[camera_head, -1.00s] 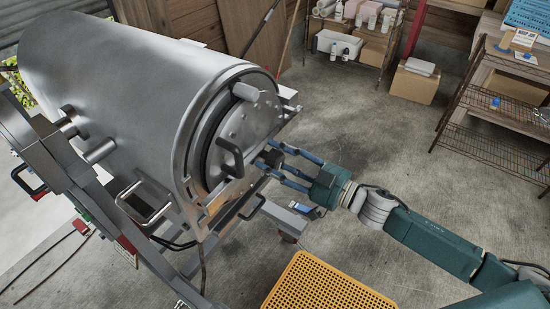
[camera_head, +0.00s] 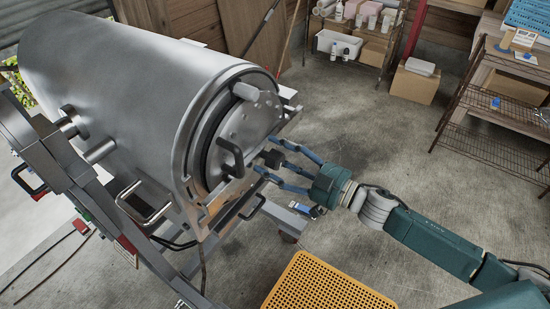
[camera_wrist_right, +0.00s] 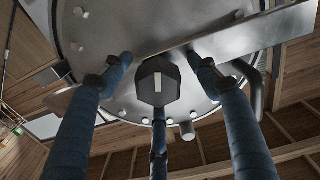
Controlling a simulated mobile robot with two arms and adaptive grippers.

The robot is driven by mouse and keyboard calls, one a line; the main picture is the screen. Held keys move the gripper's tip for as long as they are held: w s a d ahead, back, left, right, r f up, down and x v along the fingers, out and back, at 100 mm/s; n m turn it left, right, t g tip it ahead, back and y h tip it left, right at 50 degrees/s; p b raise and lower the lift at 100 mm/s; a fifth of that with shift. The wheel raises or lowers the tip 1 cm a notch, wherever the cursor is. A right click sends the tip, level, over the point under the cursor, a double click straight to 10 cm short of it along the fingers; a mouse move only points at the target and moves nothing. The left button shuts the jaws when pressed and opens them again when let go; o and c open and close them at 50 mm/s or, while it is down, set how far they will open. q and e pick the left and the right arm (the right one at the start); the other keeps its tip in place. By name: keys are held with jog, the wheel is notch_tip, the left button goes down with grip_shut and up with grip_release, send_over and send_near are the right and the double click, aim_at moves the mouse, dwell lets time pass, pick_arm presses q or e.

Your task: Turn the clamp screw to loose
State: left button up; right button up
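The clamp screw is a dark, faceted knob (camera_head: 271,158) at the front of the metal drum's round door (camera_head: 243,128). In the right wrist view the knob (camera_wrist_right: 158,84) is near the middle and shows a pale, upright stripe on its face. My right gripper (camera_head: 267,156) has three blue fingers spread around the knob. In the wrist view, gaps show between the knob and the two upper fingers; the lower finger is below it, and whether it touches is unclear. A flat metal bar (camera_wrist_right: 230,42) crosses the door behind the knob. My left gripper is out of view.
A black handle (camera_head: 231,158) is on the door, left of the knob. A metal ledge and frame lie under the door. A yellow perforated crate (camera_head: 325,287) stands on the floor below my right arm.

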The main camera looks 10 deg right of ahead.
jog(key=shift+s+d+f, duration=0.1)
jog(key=v, duration=1.1)
jog(key=shift+s+d, duration=0.25)
